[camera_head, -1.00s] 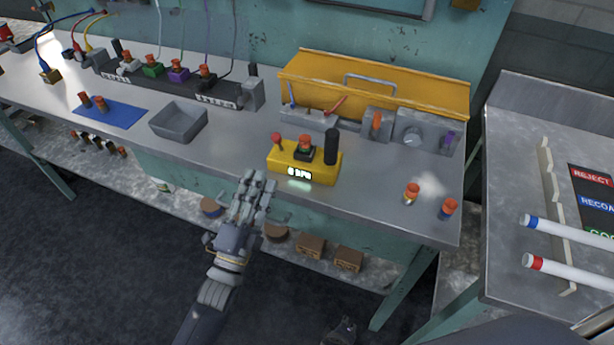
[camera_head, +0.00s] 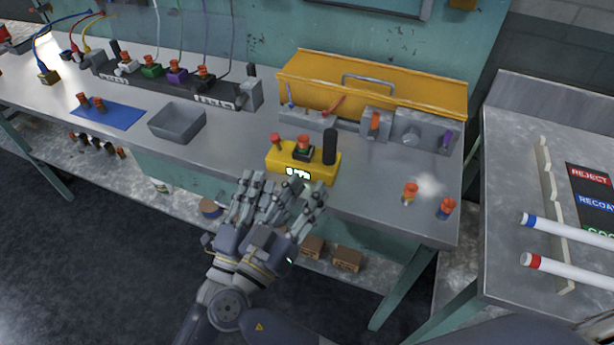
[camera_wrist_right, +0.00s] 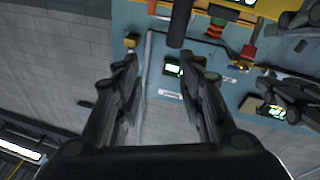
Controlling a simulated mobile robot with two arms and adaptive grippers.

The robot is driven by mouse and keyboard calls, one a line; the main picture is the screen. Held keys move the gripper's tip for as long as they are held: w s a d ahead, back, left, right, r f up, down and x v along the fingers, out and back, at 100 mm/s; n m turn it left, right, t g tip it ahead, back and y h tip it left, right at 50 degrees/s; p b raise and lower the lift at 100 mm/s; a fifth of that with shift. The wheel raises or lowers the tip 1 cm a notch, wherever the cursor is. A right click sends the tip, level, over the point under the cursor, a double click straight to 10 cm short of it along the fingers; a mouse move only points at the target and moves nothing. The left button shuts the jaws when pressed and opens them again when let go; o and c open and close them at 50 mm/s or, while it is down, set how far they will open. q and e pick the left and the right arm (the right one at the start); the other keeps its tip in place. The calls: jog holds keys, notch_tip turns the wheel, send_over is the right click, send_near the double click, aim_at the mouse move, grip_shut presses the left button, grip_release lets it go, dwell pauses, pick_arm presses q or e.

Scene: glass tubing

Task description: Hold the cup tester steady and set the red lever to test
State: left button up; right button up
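The yellow cup tester (camera_head: 318,167) stands on the grey bench with a lit display on its front. Its red lever (camera_head: 276,140) stands up at its left end, and a black upright handle (camera_head: 330,147) stands at its right end. An orange-red capped piece (camera_head: 303,142) sits on top between them. My left gripper (camera_head: 256,183) is open in front of the tester's left end, apart from it. My right gripper (camera_head: 303,190) is beside it, in front of the tester. Its two fingers show spread with nothing between them in the right wrist view (camera_wrist_right: 158,65).
A grey tray (camera_head: 178,122) and a blue mat (camera_head: 108,114) lie to the left. A yellow toolbox (camera_head: 372,85) stands behind. Two orange-topped pieces stand near the right front, one of them here (camera_head: 409,193). Bare bench lies between them and the tester.

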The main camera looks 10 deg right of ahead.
jog(key=m+y, duration=0.2)
send_near(327, 149)
jog(key=shift+g, duration=0.5)
jog(key=x, duration=1.1)
jog(key=shift+w+r, duration=0.3)
grip_shut()
pick_arm(q)
jog(key=shift+s+a+f, duration=0.1)
jog(key=shift+a+f, duration=0.05)
jog(key=shift+a, duration=0.15)
jog(key=c, duration=0.7)
jog(key=s+a+f+m+h, duration=0.1)
jog(key=m, duration=0.1)
jog(key=s+a+f+m+g+h, duration=0.1)
jog(key=s+a+m+g+h, duration=0.1)
jog(key=m, duration=0.1)
jog(key=shift+s+a+f+m+h, duration=0.25)
jog(key=shift+f+m+h, duration=0.05)
jog(key=shift+f, duration=0.1)
grip_shut()
